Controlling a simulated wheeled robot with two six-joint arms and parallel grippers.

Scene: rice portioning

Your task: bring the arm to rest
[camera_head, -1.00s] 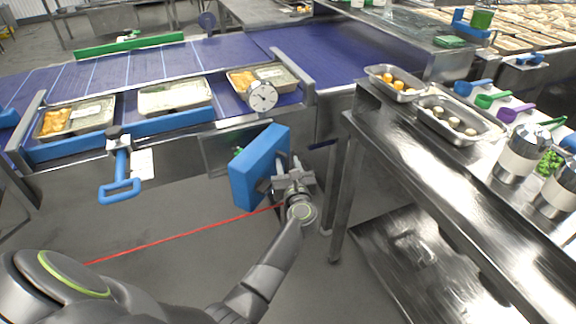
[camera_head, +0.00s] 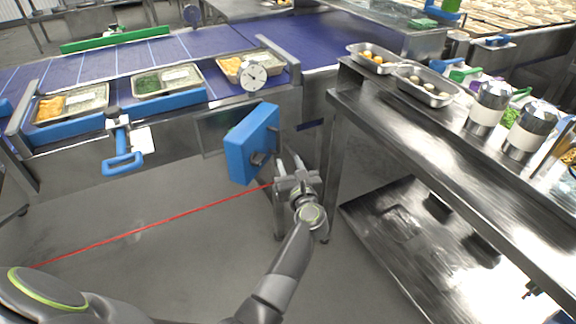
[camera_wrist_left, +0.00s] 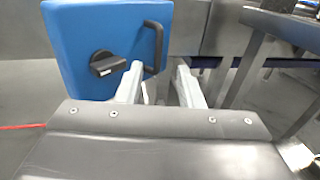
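My left gripper (camera_head: 289,162) is in the middle of the head view, beside and just right of a blue box (camera_head: 248,145). Its two fingers are apart, with nothing visible between them. In the left wrist view the open fingers (camera_wrist_left: 159,72) point towards the blue box (camera_wrist_left: 85,30), which has a black knob (camera_wrist_left: 108,63) and a dark bar handle (camera_wrist_left: 155,45). The fingers overlap the box's lower right part in that view; I cannot tell whether they touch it. My right gripper is not in view.
A steel table (camera_head: 400,135) stands close to the right, with food trays (camera_head: 427,88) and steel canisters (camera_head: 487,108). Filled trays (camera_head: 168,82) line the blue conveyor's (camera_head: 140,55) front edge. A blue-handled tool (camera_head: 122,160) hangs there. Grey floor below is open.

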